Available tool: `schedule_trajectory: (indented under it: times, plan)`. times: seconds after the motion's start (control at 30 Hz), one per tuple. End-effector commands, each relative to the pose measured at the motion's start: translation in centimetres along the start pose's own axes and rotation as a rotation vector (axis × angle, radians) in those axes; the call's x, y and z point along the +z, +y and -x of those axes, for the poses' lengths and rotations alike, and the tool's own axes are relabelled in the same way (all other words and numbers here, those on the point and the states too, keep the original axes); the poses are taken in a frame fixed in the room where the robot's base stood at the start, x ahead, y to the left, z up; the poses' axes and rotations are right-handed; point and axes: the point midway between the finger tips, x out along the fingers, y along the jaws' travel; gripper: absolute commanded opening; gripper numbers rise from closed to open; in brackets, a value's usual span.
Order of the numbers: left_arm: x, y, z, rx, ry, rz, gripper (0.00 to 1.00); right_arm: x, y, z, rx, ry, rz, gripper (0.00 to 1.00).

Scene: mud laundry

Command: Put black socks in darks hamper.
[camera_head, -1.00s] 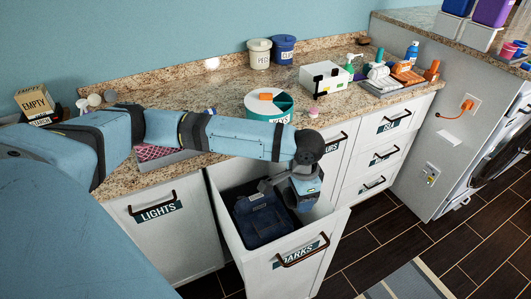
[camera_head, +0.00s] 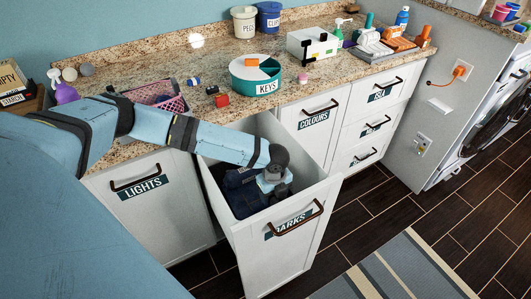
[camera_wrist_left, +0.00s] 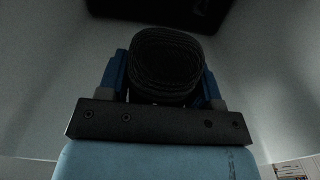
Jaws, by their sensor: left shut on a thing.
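The darks hamper (camera_head: 276,240) is a pulled-out white drawer labelled DARKS, with dark blue clothing (camera_head: 240,195) inside. My left gripper (camera_head: 270,190) reaches down into the drawer, its fingertips hidden behind the drawer front. In the left wrist view, the black socks (camera_wrist_left: 165,65), a rolled dark ribbed bundle, sit between the two blue fingers of my left gripper (camera_wrist_left: 165,80), which is shut on them. Pale drawer walls surround them. My right gripper is not in view.
The LIGHTS door (camera_head: 145,205) is closed left of the open drawer, and the COLOURS door (camera_head: 315,120) is closed to its right. The granite counter above holds a pink basket (camera_head: 160,100), a round KEYS container (camera_head: 255,78) and a white box (camera_head: 312,45).

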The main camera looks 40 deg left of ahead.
Motion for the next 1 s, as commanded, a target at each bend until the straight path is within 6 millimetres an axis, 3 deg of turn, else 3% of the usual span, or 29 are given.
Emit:
schedule_trajectory:
  times: [0.1, 0.4, 0.67, 0.9, 1.0]
  plan:
    - [-0.1, 0.1, -3.6, 0.004, 0.0, 0.001, 0.35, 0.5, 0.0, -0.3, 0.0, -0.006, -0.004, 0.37]
    - [-0.1, 0.0, -11.0, 0.003, -0.001, 0.002, 0.35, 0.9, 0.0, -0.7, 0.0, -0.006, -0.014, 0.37]
    - [-0.1, 0.0, -13.3, 0.001, 0.0, 0.002, 0.35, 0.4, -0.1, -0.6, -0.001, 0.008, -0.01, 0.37]
    - [-0.1, 0.0, -16.4, 0.002, -0.001, 0.003, 0.35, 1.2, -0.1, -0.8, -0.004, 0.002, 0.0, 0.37]
    - [0.0, 0.0, -16.8, 0.0, -0.001, 0.003, 0.35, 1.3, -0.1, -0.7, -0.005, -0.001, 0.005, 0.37]
